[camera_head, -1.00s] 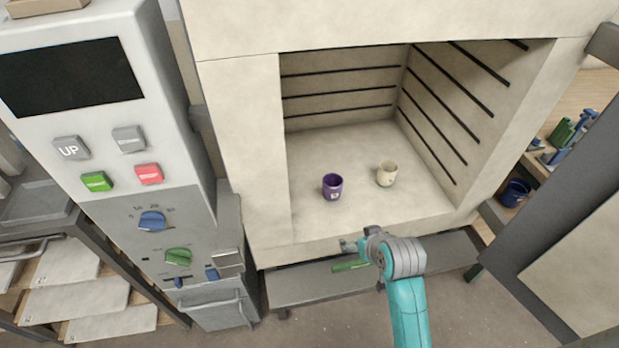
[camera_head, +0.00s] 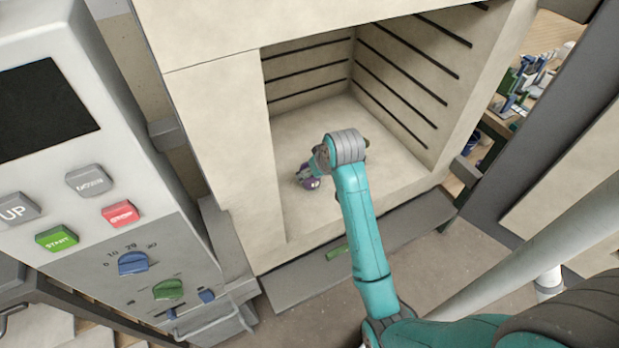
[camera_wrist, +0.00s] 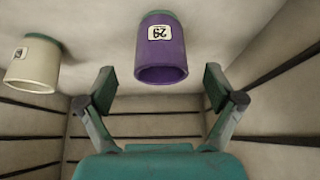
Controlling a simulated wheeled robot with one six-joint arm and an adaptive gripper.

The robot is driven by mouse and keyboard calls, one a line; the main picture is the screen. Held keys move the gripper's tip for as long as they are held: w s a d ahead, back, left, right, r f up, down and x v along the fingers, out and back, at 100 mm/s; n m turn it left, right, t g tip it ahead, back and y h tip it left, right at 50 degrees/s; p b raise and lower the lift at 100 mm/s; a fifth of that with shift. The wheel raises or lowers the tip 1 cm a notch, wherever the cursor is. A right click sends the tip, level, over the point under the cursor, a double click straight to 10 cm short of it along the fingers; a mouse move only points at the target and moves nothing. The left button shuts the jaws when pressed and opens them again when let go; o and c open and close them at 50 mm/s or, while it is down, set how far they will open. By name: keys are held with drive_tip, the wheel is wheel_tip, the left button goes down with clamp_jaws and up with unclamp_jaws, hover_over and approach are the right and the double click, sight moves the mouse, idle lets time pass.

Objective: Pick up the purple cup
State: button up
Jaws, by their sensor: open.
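The purple cup (camera_wrist: 161,52), marked with a white label reading 29, stands in the kiln chamber. In the wrist view it appears upside down, centred between the fingers and slightly beyond their tips. My gripper (camera_wrist: 160,88) is open, with nothing between its pads. In the head view my gripper (camera_head: 303,174) is low inside the kiln at the cup, and only a small part of the purple cup (camera_head: 312,184) shows past it. Whether a finger touches the cup cannot be told.
A cream cup (camera_wrist: 33,64) stands beside the purple one; my arm mostly hides it in the head view. The kiln's side walls (camera_head: 400,85) have dark grooves and enclose the chamber.

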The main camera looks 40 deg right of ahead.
drive_tip(key=shift+x, duration=2.85)
drive_tip(key=shift+s, duration=0.1)
drive_tip(key=c, duration=1.4)
